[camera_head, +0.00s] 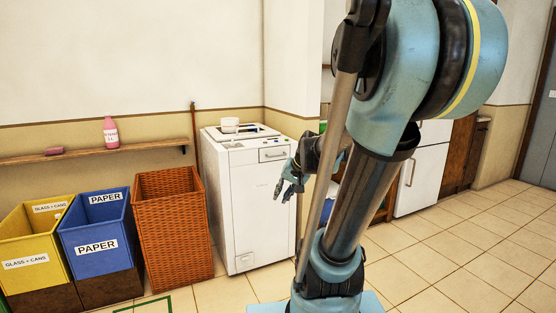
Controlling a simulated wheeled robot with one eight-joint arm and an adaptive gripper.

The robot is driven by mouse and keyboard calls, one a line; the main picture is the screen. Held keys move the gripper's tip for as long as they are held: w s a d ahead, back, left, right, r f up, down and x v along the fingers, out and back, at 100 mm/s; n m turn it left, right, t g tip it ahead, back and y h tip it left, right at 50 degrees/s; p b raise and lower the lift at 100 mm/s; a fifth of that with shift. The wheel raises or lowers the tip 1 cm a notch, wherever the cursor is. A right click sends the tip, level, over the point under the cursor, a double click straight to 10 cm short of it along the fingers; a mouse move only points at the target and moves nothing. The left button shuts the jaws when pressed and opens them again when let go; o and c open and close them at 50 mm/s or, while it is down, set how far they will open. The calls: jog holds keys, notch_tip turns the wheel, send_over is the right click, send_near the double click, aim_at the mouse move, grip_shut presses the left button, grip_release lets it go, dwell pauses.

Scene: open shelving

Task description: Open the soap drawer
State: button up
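A white top-loading washing machine (242,200) stands against the wall in the middle of the view. A small rectangular panel that looks like the soap drawer (273,154) sits at the upper right of its front, flush with it and apparently shut. My gripper (282,197) hangs in front of the machine's right side, lower than the panel and slightly right of it. Its fingers point down and are spread apart with nothing between them. I cannot tell how far it is from the front. My arm hides what is behind it on the right.
A white cup-like container (230,125) stands on the machine. A wicker basket (173,230), a blue paper bin (97,235) and a yellow bin (32,255) stand to the left. A wall shelf (80,153) holds a pink bottle (110,134). The tiled floor (460,240) at right is clear.

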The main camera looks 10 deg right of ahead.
jog(key=w+r+m+t+y, duration=0.1)
jog(key=w+r+m+t, duration=0.15)
jog(key=w, duration=0.95)
jog(key=m+t, duration=0.7)
jog(key=m, duration=0.2)
send_near(273, 153)
jog(key=shift+g, duration=0.25)
jog(key=w, duration=0.2)
jog(key=w+f, duration=0.1)
jog(key=w, duration=0.1)
jog(key=w+f, duration=0.1)
jog(key=w, duration=0.1)
jog(key=shift+w+a+f, duration=0.1)
jog(key=shift+w+f, duration=0.15)
jog(key=shift+w, duration=0.05)
grip_shut()
